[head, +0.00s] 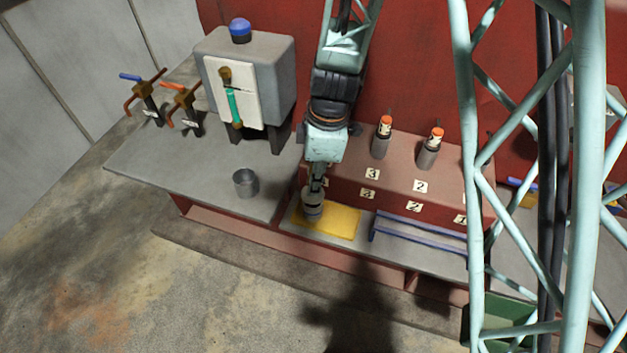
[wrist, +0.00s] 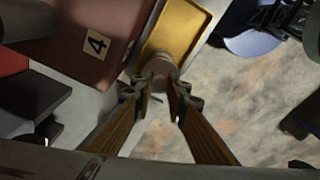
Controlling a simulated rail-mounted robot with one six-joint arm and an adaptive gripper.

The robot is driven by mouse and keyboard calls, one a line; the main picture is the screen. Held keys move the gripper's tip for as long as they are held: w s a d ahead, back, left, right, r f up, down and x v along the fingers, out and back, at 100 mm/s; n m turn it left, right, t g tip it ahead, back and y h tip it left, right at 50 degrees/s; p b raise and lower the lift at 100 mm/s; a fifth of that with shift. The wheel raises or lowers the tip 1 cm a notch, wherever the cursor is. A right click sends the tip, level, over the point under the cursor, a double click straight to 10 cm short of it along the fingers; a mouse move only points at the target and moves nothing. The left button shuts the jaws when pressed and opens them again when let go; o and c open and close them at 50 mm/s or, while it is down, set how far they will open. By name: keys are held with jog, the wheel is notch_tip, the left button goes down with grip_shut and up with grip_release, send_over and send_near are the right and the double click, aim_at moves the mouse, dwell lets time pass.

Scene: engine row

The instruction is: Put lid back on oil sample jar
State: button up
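The oil sample jar (head: 312,213) looks like a short grey cylinder standing on a yellow tray (head: 343,222). A grey lid (head: 312,194) is at its top, with a dark band between the two; I cannot tell whether they touch. My gripper (head: 316,186) points down from above and its fingers are closed in around the lid. In the wrist view the fingers (wrist: 163,80) converge on the round lid (wrist: 162,67), which hides the jar below. The yellow tray (wrist: 183,30) reaches beyond it.
An open grey cup (head: 246,184) stands on the bench to the left. A blue rail (head: 418,233) lies to the right of the tray. Behind are a red step with number labels (head: 372,174) and two orange-topped bottles (head: 382,137). A grey box (head: 270,80) stands at the back left.

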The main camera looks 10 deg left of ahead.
jog(key=shift+f+b, duration=1.05)
jog(key=shift+b, duration=0.2)
jog(key=shift+f, duration=0.1)
jog(key=shift+f+b, duration=0.2)
jog(key=shift+b, duration=2.1)
dwell(3.5)
dwell(0.4)
jog(key=o, duration=0.7)
